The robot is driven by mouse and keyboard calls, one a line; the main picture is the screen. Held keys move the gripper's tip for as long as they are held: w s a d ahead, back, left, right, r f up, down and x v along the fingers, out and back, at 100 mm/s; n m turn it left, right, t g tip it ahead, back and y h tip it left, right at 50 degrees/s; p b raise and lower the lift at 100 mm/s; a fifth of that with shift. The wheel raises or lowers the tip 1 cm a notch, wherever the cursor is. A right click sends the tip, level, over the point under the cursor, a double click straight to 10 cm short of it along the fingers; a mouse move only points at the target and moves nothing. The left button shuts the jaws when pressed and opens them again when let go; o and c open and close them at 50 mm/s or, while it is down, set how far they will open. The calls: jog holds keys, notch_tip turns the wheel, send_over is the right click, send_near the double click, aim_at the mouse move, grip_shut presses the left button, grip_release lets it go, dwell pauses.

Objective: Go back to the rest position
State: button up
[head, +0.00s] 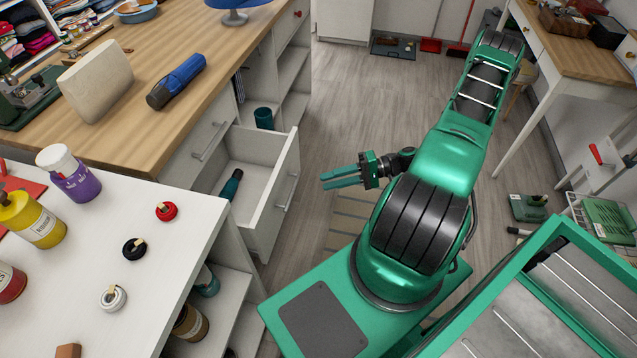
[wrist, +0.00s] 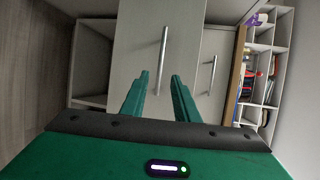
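My green gripper (head: 323,180) is out to the left of my arm in the head view, above the floor and to the right of the pulled-out drawer (head: 283,184). Its two fingers point left toward the drawer front and do not touch it. In the wrist view my gripper (wrist: 159,77) has its fingers apart with nothing between them. A pale front with a vertical metal handle (wrist: 161,60) lies beyond the fingertips.
The open drawer holds a dark green object (head: 232,184) and juts into the aisle. A white table (head: 170,240) with bottles and jars stands at left. A wooden counter (head: 140,130) is behind it. The grey floor (head: 370,95) behind the gripper is clear.

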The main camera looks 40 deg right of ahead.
jog(key=shift+s+d+r, duration=0.1)
jog(key=shift+s+d, duration=0.05)
jog(key=shift+d, duration=0.1)
dwell(0.5)
jog(key=s+d+r+n+g+h, duration=0.1)
jog(key=s+r+g+h, duration=0.3)
jog(key=r, duration=0.7)
jog(key=s+d+r+n+g+h, duration=0.15)
jog(key=r+g+h, duration=0.3)
jog(key=r, duration=0.55)
jog(key=s+a+r+m+t+h, duration=0.1)
jog(key=s+a+r+h, duration=0.1)
jog(key=s+r, duration=0.4)
jog(key=s+a+r+m+h, duration=0.1)
jog(key=s+r+h, duration=0.2)
jog(key=s+r, duration=0.3)
jog(key=shift+s+a+r+m+t, duration=0.35)
jog(key=shift+r, duration=0.55)
